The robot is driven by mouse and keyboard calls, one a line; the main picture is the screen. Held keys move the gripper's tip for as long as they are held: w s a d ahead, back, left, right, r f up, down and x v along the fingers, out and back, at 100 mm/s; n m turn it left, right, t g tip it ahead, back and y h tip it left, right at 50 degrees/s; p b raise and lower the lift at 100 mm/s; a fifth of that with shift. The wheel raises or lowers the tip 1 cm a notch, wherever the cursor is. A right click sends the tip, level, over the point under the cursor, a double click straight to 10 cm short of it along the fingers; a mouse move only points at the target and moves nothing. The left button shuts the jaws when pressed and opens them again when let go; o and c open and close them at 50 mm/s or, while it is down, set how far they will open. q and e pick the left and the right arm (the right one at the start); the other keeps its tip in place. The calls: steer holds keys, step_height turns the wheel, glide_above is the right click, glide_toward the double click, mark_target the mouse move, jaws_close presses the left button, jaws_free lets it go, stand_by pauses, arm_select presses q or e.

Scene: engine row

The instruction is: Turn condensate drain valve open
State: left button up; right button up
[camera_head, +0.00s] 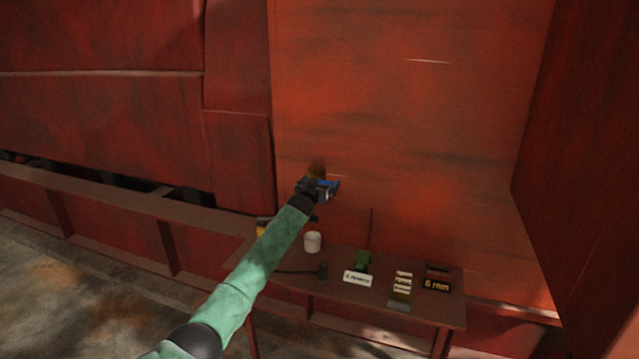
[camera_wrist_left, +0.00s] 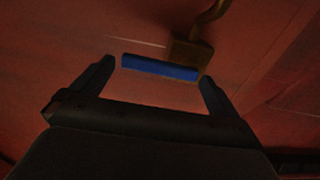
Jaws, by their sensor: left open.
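The drain valve is on the red wall. Its brass-brown body (camera_wrist_left: 190,52) joins a bent pipe (camera_wrist_left: 208,18) in the left wrist view, and it shows as a small brown patch (camera_head: 316,170) in the head view. Its blue lever handle (camera_wrist_left: 160,68) lies nearly level, slightly tilted. My left gripper (camera_wrist_left: 155,75) is open, with one finger near each end of the blue handle. The handle appears between the fingertips; I cannot tell whether they touch it. In the head view, my left gripper (camera_head: 322,187) is at the wall and partly hides the valve.
A red panel (camera_head: 590,150) stands close at right. A rail (camera_head: 110,198) runs along the left.

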arm_select(q)
steer(key=shift+c, duration=0.4)
steer(key=c, duration=1.2)
arm_select(e)
steer(key=shift+w+d, duration=0.1)
